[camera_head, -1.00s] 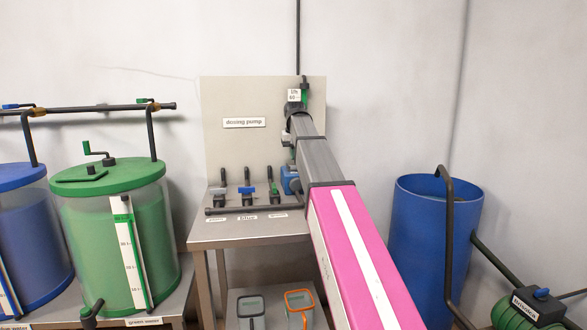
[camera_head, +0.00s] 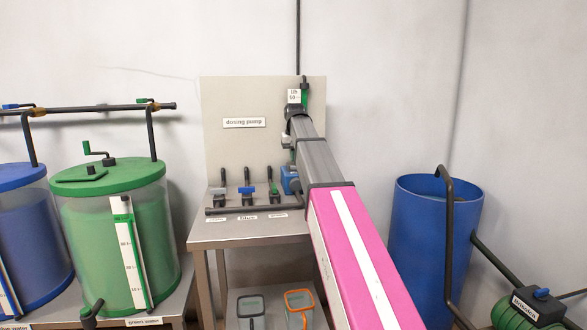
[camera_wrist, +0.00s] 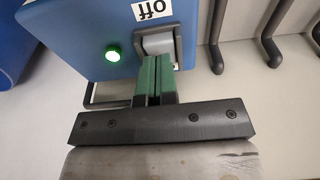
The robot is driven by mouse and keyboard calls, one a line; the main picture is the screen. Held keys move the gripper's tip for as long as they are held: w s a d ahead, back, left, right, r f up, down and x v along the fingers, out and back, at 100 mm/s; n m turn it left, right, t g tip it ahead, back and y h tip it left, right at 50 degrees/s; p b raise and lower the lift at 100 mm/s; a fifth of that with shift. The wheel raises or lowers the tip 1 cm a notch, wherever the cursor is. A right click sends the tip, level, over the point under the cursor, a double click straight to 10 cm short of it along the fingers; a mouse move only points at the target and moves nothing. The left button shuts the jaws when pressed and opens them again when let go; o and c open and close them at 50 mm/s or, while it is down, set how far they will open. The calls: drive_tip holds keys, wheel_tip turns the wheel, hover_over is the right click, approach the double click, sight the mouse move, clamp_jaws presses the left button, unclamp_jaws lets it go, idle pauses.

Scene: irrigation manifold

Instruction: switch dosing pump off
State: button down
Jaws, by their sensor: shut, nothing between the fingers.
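The dosing pump is a blue box (camera_wrist: 90,35) that fills the upper left of the wrist view. A green light (camera_wrist: 113,54) glows on its face, and a white label reading "off" (camera_wrist: 151,9) appears upside down. A grey switch (camera_wrist: 160,42) sits just below that label. My gripper (camera_wrist: 157,62) is shut and empty, its green fingertips at the lower edge of the switch; I cannot tell whether they touch it. In the head view the blue box (camera_head: 289,181) is partly hidden behind my arm, and my fingertips are hidden.
The sign reading "dosing pump" (camera_head: 244,122) is on the back panel (camera_head: 262,95). Several valves with dark pipes, one with a blue handle (camera_head: 247,190), stand left of the pump on the bench (camera_head: 225,236). A green tank (camera_head: 110,230) is at left, a blue barrel (camera_head: 425,240) at right.

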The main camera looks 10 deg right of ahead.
drive_tip(key=shift+f, duration=0.85)
idle(0.5)
drive_tip(key=shift+r, duration=3.55)
